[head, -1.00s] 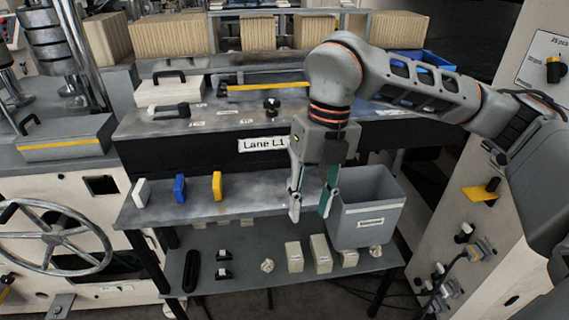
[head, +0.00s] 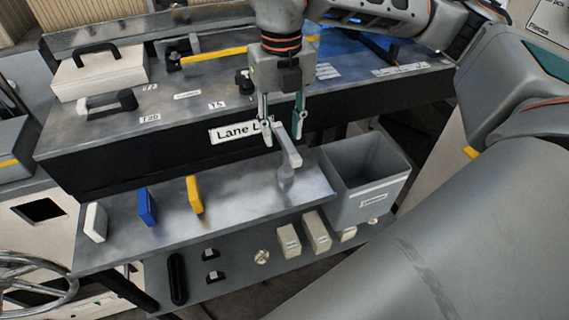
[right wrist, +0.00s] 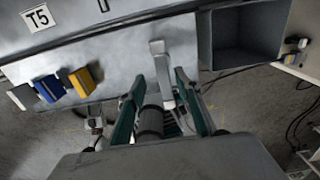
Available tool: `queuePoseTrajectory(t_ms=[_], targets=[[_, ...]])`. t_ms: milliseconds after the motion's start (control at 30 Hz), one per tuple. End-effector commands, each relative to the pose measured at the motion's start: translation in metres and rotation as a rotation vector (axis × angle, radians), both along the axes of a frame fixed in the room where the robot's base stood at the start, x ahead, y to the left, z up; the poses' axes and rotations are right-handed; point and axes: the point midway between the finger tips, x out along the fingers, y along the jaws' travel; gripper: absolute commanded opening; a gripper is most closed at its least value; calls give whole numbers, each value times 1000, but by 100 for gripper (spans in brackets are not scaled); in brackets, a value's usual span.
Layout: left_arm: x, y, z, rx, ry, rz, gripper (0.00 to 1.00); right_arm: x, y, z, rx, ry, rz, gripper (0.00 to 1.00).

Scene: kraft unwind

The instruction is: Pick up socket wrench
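The socket wrench (head: 289,151) is a light grey bar with a short round socket under its far end, on the right part of the grey shelf (head: 240,205). In the right wrist view the bar (right wrist: 161,72) lies between the fingers, pointing away from me. My right gripper (head: 282,128) points down over the wrench. Its two fingers are spread, one on each side of the bar, with gaps showing in the right wrist view (right wrist: 158,88). Whether a finger touches the bar cannot be told. My left gripper is not in view.
A grey open bin (head: 365,190) stands just right of the wrench. White (head: 95,222), blue (head: 147,206) and yellow (head: 194,195) blocks stand at the shelf's left. The black front with the "Lane L1" label rises behind. A lower shelf (head: 235,280) holds small boxes.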

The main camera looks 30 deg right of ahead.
Motion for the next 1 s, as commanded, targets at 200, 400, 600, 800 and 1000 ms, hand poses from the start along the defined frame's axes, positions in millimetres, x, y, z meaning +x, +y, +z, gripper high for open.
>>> queuePoseTrajectory(t_ms=[200, 400, 600, 800, 1000], targets=[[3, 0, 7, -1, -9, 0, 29, -11, -6, -29, 0, 4, 0, 33], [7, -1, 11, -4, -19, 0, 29, -9, -5, -48, 1, 1, 1, 33], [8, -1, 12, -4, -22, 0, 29, -9, -5, -49, 1, 0, 0, 33], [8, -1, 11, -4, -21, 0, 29, -9, -5, -49, 1, 0, 1, 0], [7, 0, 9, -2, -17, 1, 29, -9, -5, -48, 2, 0, 1, 0]])
